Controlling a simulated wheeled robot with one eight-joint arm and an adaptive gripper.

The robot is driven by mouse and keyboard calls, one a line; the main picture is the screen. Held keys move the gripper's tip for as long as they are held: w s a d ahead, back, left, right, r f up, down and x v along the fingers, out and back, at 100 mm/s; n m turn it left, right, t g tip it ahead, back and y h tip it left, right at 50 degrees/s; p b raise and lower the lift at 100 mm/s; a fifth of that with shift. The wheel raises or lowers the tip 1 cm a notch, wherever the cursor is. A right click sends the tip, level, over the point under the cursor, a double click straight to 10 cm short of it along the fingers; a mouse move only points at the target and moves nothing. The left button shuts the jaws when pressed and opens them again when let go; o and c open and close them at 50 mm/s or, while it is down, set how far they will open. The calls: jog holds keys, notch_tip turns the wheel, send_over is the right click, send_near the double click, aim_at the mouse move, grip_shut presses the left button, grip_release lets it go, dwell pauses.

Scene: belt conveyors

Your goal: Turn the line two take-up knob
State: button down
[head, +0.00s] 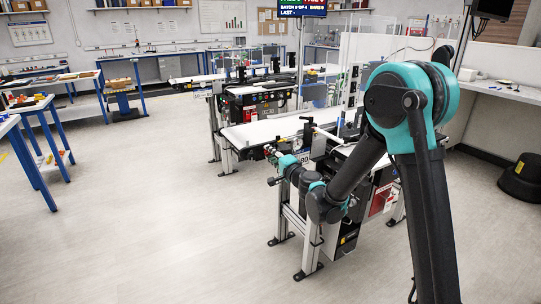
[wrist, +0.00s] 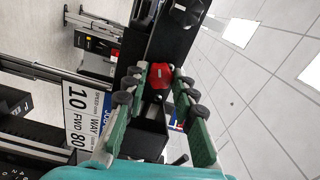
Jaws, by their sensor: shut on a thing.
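A red faceted knob (wrist: 160,76) sits on a dark bracket at the conveyor's end, in the middle of the wrist view. My gripper (wrist: 156,79) has its green fingers on both sides of this knob and is shut on it. No label naming the line shows beside the knob. In the head view my gripper (head: 271,152) is at the near left end of the closest conveyor (head: 262,132), and the knob is too small to make out there.
A black knob (wrist: 188,14) is beyond the red one. A white label reading 10 FWD 80 (wrist: 82,112) is left of my fingers. More conveyors (head: 215,78) stand behind. Blue-legged benches (head: 45,104) are at the left; the floor between is clear.

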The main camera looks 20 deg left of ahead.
jog(key=shift+m, duration=0.3)
jog(key=c, duration=1.5)
grip_release()
jog(key=v, duration=1.2)
jog(key=s+d+f+n+g+h, duration=0.2)
jog(key=s+d+f+h, duration=0.2)
jog(key=d, duration=0.9)
jog(key=s+d+f+n+g+h, duration=0.2)
jog(key=s+d+f+h, duration=0.3)
jog(key=s+d, duration=0.4)
jog(key=s+d+f+n+g+h, duration=0.3)
jog(key=s+d, duration=0.4)
jog(key=d, duration=1.2)
notch_tip(320, 180, down, 2)
jog(key=shift+f+h, duration=0.25)
jog(key=shift+h, duration=0.65)
